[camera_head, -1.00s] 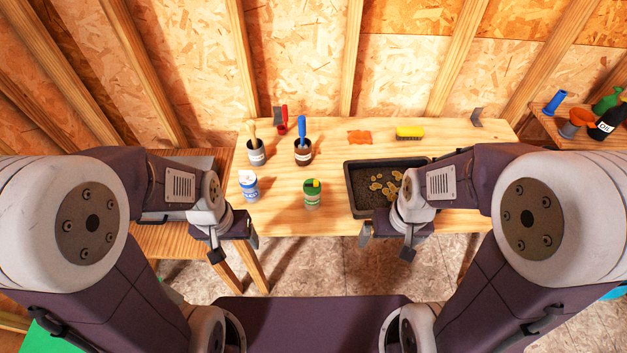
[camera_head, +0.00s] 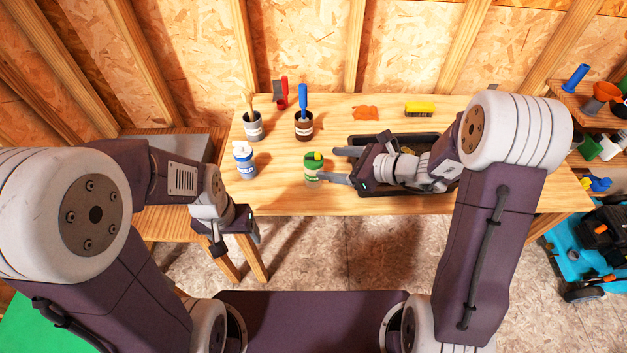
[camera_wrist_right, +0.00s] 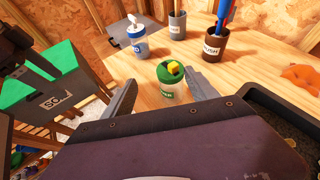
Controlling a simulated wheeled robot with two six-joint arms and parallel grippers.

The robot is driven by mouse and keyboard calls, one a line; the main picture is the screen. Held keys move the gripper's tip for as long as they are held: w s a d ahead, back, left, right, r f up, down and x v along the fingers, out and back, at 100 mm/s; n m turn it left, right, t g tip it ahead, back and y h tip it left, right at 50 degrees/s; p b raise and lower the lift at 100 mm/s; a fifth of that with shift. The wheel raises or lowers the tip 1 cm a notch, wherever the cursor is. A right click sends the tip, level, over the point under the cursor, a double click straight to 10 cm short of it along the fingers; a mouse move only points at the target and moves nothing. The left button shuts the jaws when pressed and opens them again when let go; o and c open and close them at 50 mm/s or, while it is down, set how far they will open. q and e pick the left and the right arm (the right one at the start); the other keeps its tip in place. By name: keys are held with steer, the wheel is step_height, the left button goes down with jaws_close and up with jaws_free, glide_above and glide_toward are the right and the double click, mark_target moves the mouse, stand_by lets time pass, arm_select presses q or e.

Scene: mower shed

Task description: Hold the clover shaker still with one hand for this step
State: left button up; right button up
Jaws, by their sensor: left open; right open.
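The clover shaker (camera_head: 314,169) is a clear jar with a green lid and a yellow top, upright on the workbench. It also shows in the right wrist view (camera_wrist_right: 168,82), between the spread fingers and ahead of them. My right gripper (camera_head: 338,166) is open, its fingers pointing left toward the shaker; whether a finger touches it I cannot tell. My left gripper (camera_head: 235,238) is open and empty in front of the bench's left front edge, away from the shaker.
A white-and-blue bottle (camera_head: 244,160) stands left of the shaker. Cups with brushes (camera_head: 303,126) (camera_head: 253,126) stand behind. The dark soil tray (camera_head: 420,138) lies under my right arm. An orange cloth (camera_head: 366,113) and yellow brush (camera_head: 420,109) lie at the back.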

mark_target(313, 170)
steer(key=shift+m+h, duration=0.3)
steer(key=shift+m, duration=0.5)
steer(key=d+f, duration=0.1)
steer(key=f, duration=0.1)
steer(key=d+f+b, duration=0.1)
steer(key=f, duration=0.1)
steer(key=f+b, duration=0.1)
steer(key=f, duration=0.1)
steer(key=shift+d+f, duration=0.25)
steer(key=shift+d, duration=0.15)
steer(key=b+x, duration=0.4)
steer(key=x, duration=0.5)
steer(key=shift+w+a+f, duration=0.1)
steer(key=shift+w+a, duration=0.25)
steer(key=shift+a, duration=0.05)
arm_select(q)
step_height(313, 170, down, 8)
steer(key=shift+s+r, duration=0.1)
steer(key=shift+r, duration=0.05)
arm_select(e)
steer(key=c, duration=1.3)
steer(key=shift+c, duration=0.2)
